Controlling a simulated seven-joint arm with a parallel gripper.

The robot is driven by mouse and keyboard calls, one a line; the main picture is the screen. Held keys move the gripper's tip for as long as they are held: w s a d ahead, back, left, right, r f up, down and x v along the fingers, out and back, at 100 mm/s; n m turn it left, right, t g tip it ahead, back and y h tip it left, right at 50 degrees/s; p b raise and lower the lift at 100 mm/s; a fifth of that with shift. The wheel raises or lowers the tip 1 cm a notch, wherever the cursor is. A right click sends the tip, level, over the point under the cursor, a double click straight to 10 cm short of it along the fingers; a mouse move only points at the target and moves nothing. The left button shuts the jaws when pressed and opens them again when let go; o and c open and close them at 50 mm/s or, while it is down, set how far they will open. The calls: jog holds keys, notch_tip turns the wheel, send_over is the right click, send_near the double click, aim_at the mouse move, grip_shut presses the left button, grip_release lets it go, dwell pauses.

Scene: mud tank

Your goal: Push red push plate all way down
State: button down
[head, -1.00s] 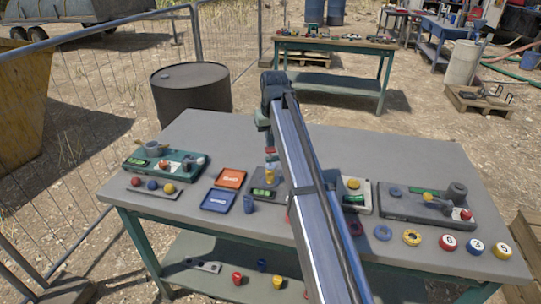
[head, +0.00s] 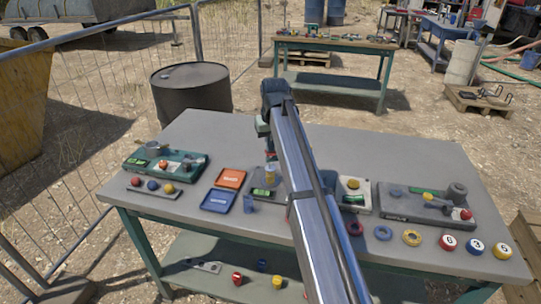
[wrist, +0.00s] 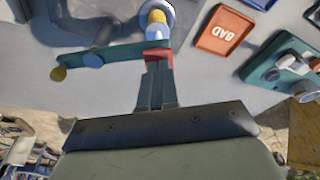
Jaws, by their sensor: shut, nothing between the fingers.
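The red push plate (wrist: 158,57) shows in the wrist view right at the tips of my gripper (wrist: 157,68). It looks in touch with them or very nearly so; I cannot tell which. It sits at the end of a green bar (wrist: 115,54) with a yellow knob on its far end, beside a pale and yellow stacked post (wrist: 157,20). My gripper is shut and empty. In the head view my gripper (head: 264,132) hangs above the middle of the table, and my arm hides part of the device below it. How far down the plate is cannot be seen.
An orange tray (head: 231,179) and a blue tray (head: 218,200) lie left of my arm. A green device with knobs (head: 168,163) stands at the table's left. A dark grey panel (head: 410,205) and several round discs lie at the right. The table's back is clear.

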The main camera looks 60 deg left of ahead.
jog(key=shift+f, duration=0.7)
jog(key=shift+r, duration=0.1)
dwell(0.8)
jog(key=shift+r, duration=3.85)
